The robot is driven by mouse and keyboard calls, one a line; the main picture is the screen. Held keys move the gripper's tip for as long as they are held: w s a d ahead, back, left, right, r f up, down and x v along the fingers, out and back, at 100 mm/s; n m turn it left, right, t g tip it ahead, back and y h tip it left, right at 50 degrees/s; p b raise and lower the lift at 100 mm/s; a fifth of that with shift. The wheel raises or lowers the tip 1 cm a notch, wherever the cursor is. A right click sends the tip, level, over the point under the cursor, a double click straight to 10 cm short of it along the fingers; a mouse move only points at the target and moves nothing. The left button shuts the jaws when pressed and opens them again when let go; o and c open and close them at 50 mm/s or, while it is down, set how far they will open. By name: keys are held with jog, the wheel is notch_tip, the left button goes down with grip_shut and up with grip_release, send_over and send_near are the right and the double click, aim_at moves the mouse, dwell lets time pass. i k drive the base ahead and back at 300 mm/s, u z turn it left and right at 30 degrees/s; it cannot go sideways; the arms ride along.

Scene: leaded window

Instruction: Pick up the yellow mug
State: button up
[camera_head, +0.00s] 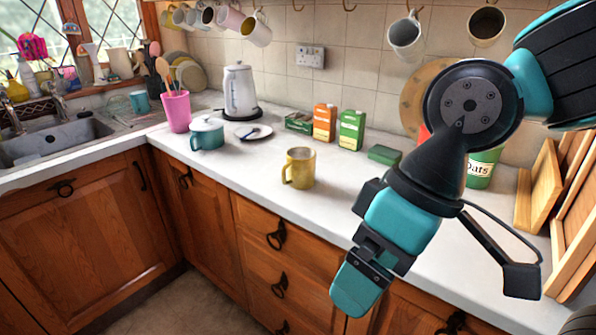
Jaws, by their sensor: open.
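The yellow mug (301,168) stands upright on the white counter (240,168), near its front edge. Its handle points left toward the front. My gripper (352,290) is open and empty, in front of the counter and lower right of the mug in the picture. It is apart from the mug, and nothing of the mug is covered by my arm. Another yellowish mug (253,29) hangs from the rail at the top left with several others.
A teal pot (207,134), pink utensil holder (176,110) and kettle (240,92) stand left of the mug. Behind it are an orange carton (324,122), a green carton (351,130) and a green box (384,155). Counter around the mug is clear.

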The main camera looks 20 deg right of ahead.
aim_at(300, 166)
jog(key=u, duration=1.3)
jog(key=i, duration=1.15)
jog(key=z, duration=0.85)
